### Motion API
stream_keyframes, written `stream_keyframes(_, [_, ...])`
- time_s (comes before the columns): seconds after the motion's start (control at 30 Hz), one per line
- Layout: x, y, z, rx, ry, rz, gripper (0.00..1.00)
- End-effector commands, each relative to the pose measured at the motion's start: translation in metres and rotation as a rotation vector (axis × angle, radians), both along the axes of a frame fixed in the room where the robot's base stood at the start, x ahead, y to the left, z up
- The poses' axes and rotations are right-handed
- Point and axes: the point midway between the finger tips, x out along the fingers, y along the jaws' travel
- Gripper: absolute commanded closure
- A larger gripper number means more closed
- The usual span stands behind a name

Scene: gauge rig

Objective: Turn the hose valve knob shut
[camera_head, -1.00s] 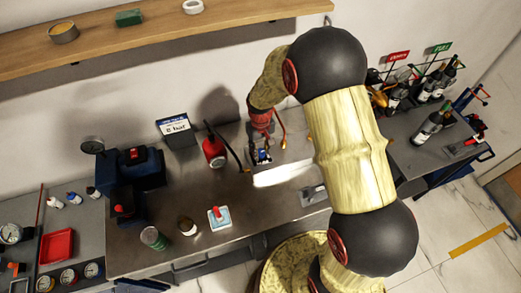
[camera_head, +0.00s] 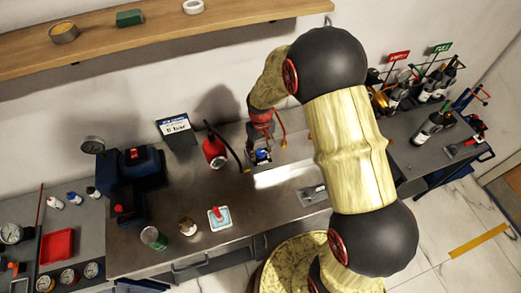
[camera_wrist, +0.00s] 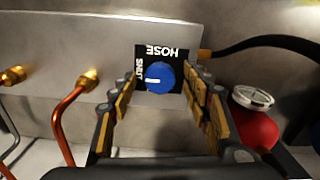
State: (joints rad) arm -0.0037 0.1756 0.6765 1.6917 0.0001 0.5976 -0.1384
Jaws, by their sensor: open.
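The blue hose valve knob (camera_wrist: 160,77) sits on a black plate (camera_wrist: 180,54) on a grey metal block. The plate reads HOSE, upside down in the wrist view, with SHUT at its left. A white mark on the knob lies roughly level and reaches its left side, where SHUT is printed. My gripper (camera_wrist: 155,90) is open, with one finger on each side of the knob; I cannot tell whether either touches it. In the head view my gripper (camera_head: 262,134) is over the blue knob (camera_head: 262,155), partly hiding the block.
Copper pipes (camera_wrist: 68,115) with brass fittings run at the left. A sign (camera_head: 174,128) stands behind on the bench (camera_head: 190,265).

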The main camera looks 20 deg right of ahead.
Motion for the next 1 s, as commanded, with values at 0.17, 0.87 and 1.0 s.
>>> stream_keyframes(0.17, [0.001,0.0,0.011,0.0,-0.002,0.0,0.52])
stream_keyframes(0.87, [0.0,0.0,0.118,0.0,0.0,0.0,0.52])
stream_keyframes(1.0, [0.0,0.0,0.12,0.0,0.001,0.0,0.52])
